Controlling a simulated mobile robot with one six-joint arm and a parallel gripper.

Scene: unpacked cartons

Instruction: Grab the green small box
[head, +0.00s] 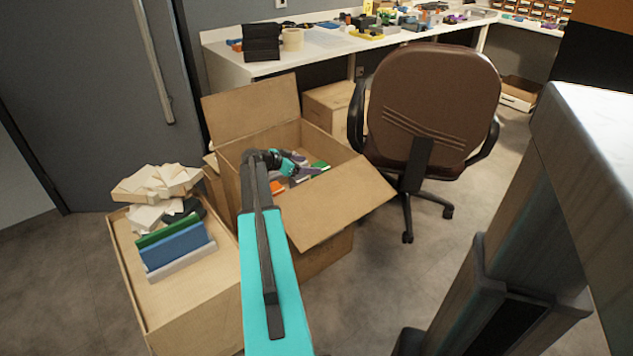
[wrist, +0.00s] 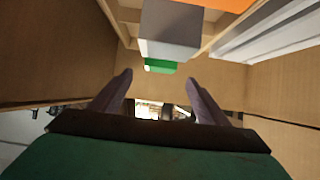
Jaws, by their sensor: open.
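A small green box (head: 321,166) lies among other items inside the open carton (head: 345,196), near its right side. In the wrist view, a green piece (wrist: 160,66) shows just beyond the fingertips, partly hidden by a grey block; it looks like the same box. My gripper (wrist: 160,84) is open, with its two fingers apart and nothing between them. In the head view my gripper (head: 297,165) is down in the carton's mouth, just left of the green box. The box's lower part is hidden.
A grey block (wrist: 170,30) and an orange item (wrist: 225,4) sit close to the green piece. Carton walls and raised flaps surround my gripper. A brown chair (head: 430,105) stands right of the carton. Another carton (head: 190,310) at left bears papers and a green binder (head: 168,228).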

